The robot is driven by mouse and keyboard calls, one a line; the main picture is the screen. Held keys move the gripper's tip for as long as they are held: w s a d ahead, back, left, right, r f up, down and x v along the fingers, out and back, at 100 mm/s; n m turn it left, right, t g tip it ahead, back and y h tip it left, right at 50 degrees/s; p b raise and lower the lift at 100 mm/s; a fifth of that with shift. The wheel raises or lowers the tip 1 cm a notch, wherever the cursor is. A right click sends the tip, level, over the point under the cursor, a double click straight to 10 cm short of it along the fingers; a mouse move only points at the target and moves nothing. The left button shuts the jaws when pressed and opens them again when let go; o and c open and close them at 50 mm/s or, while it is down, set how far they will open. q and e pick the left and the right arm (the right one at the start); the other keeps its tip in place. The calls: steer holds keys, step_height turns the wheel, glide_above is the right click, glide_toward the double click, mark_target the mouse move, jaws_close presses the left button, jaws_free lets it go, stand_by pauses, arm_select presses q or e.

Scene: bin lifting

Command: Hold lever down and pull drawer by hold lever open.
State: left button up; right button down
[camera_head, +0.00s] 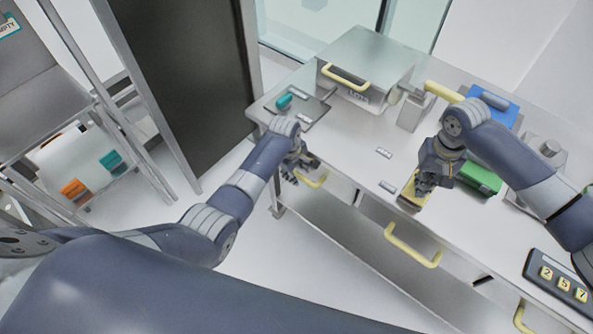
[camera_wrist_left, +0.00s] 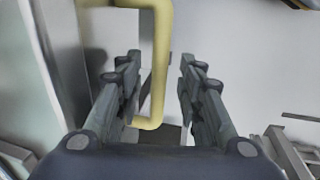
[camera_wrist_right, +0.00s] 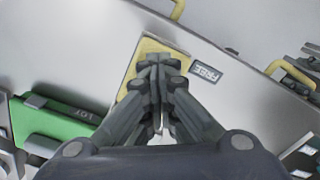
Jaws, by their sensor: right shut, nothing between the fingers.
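A yellow drawer handle (camera_head: 314,181) is on the bench front at the left, and it also shows in the left wrist view (camera_wrist_left: 158,75). My left gripper (camera_head: 299,166) is beside it. In the left wrist view my left gripper (camera_wrist_left: 160,65) is open, its fingers apart with part of the handle between them. A yellow plate (camera_head: 409,199), perhaps the hold lever, is on the bench top near the front edge. My right gripper (camera_head: 425,186) is over it, fingers shut and empty. In the right wrist view the fingertips (camera_wrist_right: 160,63) overlap the plate (camera_wrist_right: 142,50), hiding part of it; contact is unclear.
A label reading FREE (camera_wrist_right: 206,72) is next to the plate. A middle drawer handle (camera_head: 412,246) sticks out in front. A green box (camera_head: 481,180), a blue box (camera_head: 489,105) and a grey box with a yellow handle (camera_head: 366,68) stand on the bench.

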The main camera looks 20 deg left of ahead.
arm_select(q)
jaws_close()
steer(key=s+a, duration=0.2)
steer(key=s, duration=0.3)
steer(key=shift+s, duration=0.35)
steer(key=shift+a+f, duration=0.1)
jaws_free()
steer(key=shift+w, duration=0.1)
